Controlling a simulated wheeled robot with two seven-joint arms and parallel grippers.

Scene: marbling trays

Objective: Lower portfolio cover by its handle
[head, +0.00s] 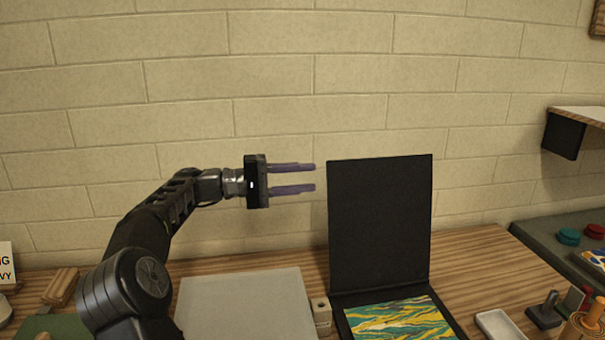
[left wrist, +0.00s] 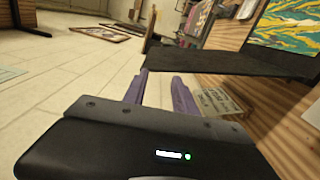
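The black portfolio cover (head: 379,220) stands raised, nearly upright, at the back of the open portfolio in the head view. A green, yellow and white marbled sheet (head: 401,321) lies in the portfolio base (head: 345,328). My left gripper (head: 315,176) is open and empty, with purple fingers pointing right, just left of the cover's upper left edge and apart from it. In the left wrist view the dark cover (left wrist: 225,61) lies beyond the purple fingers (left wrist: 160,85). I cannot make out the handle. My right gripper is not in view.
A pale grey board (head: 245,305) and a small wooden block (head: 321,314) lie left of the portfolio. A white dish (head: 498,325) and dark-handled tools (head: 545,312) stand at its right. A brick wall is close behind; a shelf (head: 578,116) juts out at right.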

